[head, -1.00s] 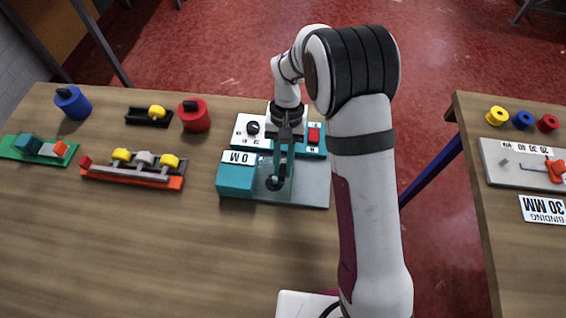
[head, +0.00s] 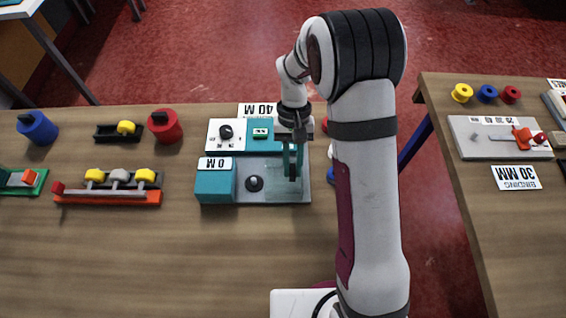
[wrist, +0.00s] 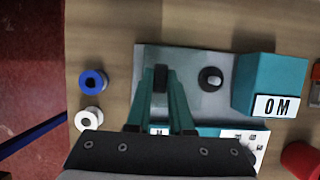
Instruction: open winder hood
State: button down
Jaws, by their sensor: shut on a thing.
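The teal winder (head: 214,185) stands on the table with a grey plate and a "0 M" label; its teal block (wrist: 272,80) is at right in the wrist view. A see-through teal-tinted hood (head: 278,192) covers the right part of the plate. The dark spindle (head: 255,183) stands left of my gripper, apart from it; the wrist view shows it too (wrist: 211,79). My gripper (head: 292,172) points down over the plate. Its teal fingers (wrist: 160,88) are shut on a small black piece, apparently the hood's handle, mostly hidden between them.
White and blue spools (wrist: 93,81) stand just beside the winder. A red canister (head: 165,126), a blue canister (head: 37,127) and an orange rack (head: 108,196) are at left. A "40 M" card (head: 261,110) lies behind. The table in front is clear. Another table (head: 450,200) is at right.

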jog(key=c, duration=0.8)
grip_release()
jog(key=v, duration=1.6)
jog(key=shift+s, duration=0.1)
